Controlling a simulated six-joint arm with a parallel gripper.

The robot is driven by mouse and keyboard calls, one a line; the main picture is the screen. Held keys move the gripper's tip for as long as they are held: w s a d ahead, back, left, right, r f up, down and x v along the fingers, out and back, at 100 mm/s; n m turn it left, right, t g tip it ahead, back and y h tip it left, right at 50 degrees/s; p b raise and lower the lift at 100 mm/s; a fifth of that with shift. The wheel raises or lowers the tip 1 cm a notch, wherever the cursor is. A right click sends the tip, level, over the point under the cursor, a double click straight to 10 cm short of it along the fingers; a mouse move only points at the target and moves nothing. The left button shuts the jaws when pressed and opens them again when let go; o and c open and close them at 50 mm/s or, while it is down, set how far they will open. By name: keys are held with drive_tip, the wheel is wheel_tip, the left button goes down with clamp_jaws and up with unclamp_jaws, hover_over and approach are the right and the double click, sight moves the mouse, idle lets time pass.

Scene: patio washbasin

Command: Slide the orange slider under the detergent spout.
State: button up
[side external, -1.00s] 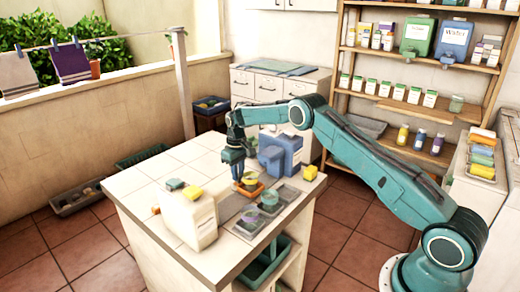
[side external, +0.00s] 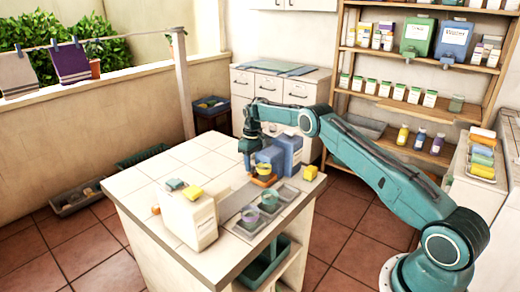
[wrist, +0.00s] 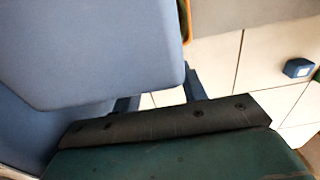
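In the side view the orange slider (side external: 264,181) sits on the white tiled counter, close against the front of the blue detergent dispenser (side external: 290,150). A yellow cup (side external: 263,169) stands on the slider, at the dispenser's front block. I cannot tell whether it is exactly under the spout, which is hidden. My gripper (side external: 248,168) points down just left of the slider. In the wrist view the blue dispenser (wrist: 90,45) fills the upper left, and an orange edge (wrist: 186,22) shows behind it. My fingers (wrist: 160,98) are apart with bare tile between them.
A grey tray (side external: 238,229) with a green and a purple cup lies in front of the slider. A cream box (side external: 188,220) with a yellow and a green sponge on top stands at the left. The back-left tiles are clear.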

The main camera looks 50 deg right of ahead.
drive_tip(key=shift+a, duration=0.1)
drive_tip(key=shift+r, duration=0.25)
wheel_tip(320, 180, up, 13)
drive_tip(key=shift+r, duration=0.15)
idle(0.6)
drive_tip(key=shift+r, duration=0.1)
